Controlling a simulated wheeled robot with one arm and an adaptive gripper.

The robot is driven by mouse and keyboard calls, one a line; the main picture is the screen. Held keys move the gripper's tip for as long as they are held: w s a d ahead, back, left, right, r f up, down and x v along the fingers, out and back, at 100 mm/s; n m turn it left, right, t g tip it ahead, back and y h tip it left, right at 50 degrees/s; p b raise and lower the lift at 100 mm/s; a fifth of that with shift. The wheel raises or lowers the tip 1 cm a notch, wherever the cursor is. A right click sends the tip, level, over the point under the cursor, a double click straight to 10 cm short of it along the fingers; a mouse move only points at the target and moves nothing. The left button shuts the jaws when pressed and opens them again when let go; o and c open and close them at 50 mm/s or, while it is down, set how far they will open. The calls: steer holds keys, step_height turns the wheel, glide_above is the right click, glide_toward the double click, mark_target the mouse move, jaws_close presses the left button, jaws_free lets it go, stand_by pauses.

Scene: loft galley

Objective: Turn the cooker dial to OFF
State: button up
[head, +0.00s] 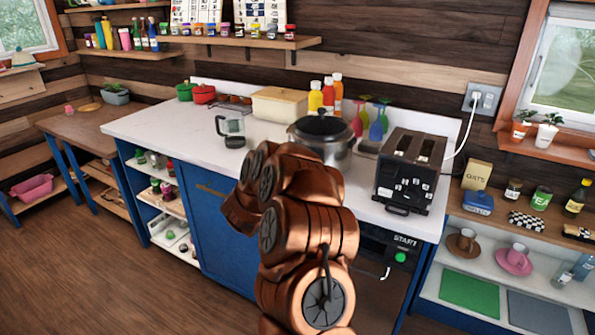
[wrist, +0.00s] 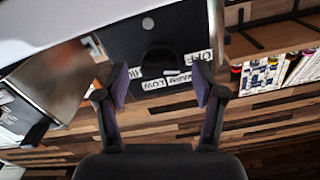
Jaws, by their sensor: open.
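The steel cooker (head: 330,150) with a black lid stands on the white counter, partly hidden behind my copper arm. Its front and dial are hidden in the head view. In the wrist view a round black dial (wrist: 159,60) sits on a black panel, with white labels around its edge, including LOW, WARM and OFF. OFF is at the right. A small white mark shows at the dial's lower edge; I cannot tell which setting it points to. My gripper (wrist: 160,88) is open, one finger on each side of the dial in this view; contact is not visible. The head view hides the gripper.
A black toaster (head: 411,170) stands close to the right of the cooker. A glass carafe (head: 231,130) is to the left. Bottles (head: 322,95) and coloured glasses (head: 376,122) stand behind. A black oven panel with a green START button (head: 400,257) is below the counter.

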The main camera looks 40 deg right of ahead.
steer(key=v, duration=1.1)
steer(key=shift+a, duration=0.2)
